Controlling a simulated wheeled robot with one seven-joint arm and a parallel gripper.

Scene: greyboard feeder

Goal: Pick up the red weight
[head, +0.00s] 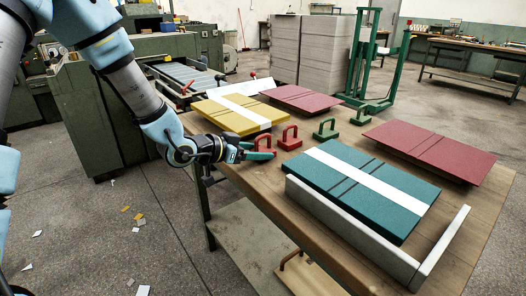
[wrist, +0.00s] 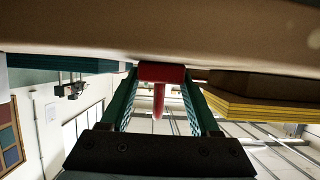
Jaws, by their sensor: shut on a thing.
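A red weight (head: 264,136) with a looped handle is at the left edge of the worktable, at my gripper (head: 262,155). In the wrist view the red weight (wrist: 160,73) sits between the two green fingers of my gripper (wrist: 161,82), which are shut on it. I cannot tell whether its base touches the table. A second red weight (head: 290,140) stands just to the right, apart from the gripper.
Two green weights (head: 326,130) (head: 361,116) stand farther right. A yellow board stack (head: 222,118) lies behind the gripper. Red boards (head: 300,99) (head: 432,147) and a teal stack (head: 345,205) by a grey angled fence (head: 350,235) cover much of the table (head: 262,195).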

